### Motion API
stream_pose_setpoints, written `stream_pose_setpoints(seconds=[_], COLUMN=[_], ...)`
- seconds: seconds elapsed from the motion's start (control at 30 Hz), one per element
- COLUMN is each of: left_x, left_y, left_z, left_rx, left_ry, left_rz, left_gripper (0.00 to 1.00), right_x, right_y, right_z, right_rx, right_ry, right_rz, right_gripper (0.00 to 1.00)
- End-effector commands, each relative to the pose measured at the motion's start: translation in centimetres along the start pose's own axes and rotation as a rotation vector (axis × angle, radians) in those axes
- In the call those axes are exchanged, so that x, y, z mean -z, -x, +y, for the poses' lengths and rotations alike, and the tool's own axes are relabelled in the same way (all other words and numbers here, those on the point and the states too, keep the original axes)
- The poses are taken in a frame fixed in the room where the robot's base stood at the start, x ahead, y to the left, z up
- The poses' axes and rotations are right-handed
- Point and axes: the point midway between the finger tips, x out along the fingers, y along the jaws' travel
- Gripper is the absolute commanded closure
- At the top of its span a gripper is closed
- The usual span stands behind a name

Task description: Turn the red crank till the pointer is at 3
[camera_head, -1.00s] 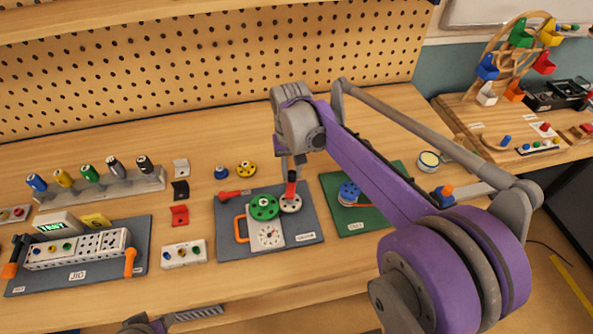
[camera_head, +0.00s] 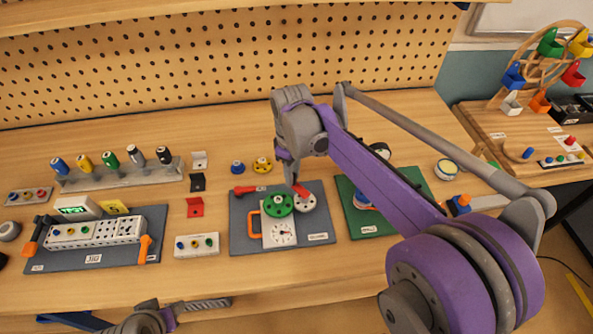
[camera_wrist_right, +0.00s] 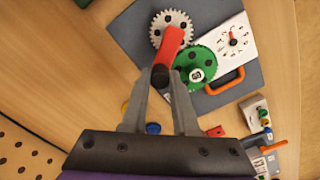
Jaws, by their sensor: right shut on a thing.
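The red crank (camera_wrist_right: 171,46) sits on a white gear (camera_wrist_right: 160,22) that meshes with a green gear (camera_wrist_right: 187,68) on a grey board (camera_head: 246,242). In the head view the crank (camera_head: 300,189) leans to the upper left from its gear. My right gripper (camera_wrist_right: 161,78) is shut on the dark knob at the crank's end. The white dial plate (camera_head: 279,234) has a small red pointer (camera_wrist_right: 233,42); its number is too small to read. My left gripper (camera_head: 207,304) shows only partly at the bottom edge; its jaws are unclear.
An orange handle (camera_head: 253,227) stands at the board's left side. A green board (camera_head: 370,221) is close on the right, partly behind my right arm. Bare bench lies in front.

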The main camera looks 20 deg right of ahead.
Motion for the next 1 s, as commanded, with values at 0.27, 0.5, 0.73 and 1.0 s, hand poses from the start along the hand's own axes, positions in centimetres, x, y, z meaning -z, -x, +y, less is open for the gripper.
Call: stream_pose_setpoints(seconds=[0.27, 0.5, 0.73, 1.0], left_x=[0.0, 0.0, 0.0, 0.0], left_y=[0.0, 0.0, 0.0, 0.0], left_z=[0.0, 0.0, 0.0, 0.0], left_rx=[0.000, 0.000, 0.000, 0.000], left_ry=[0.000, 0.000, 0.000, 0.000], left_rz=[0.000, 0.000, 0.000, 0.000], left_gripper=[0.50, 0.50, 0.50, 0.50], right_x=[0.2, 0.2, 0.2, 0.1], right_y=[0.0, 0.0, 0.0, 0.0], right_z=[-0.9, -1.4, -1.5, -1.5], right_rx=[-0.001, 0.000, 0.000, 0.000], right_ry=[0.195, 0.292, 0.327, 0.330], right_rz=[0.001, 0.000, 0.000, 0.000], right_gripper=[1.00, 1.00, 1.00, 1.00])
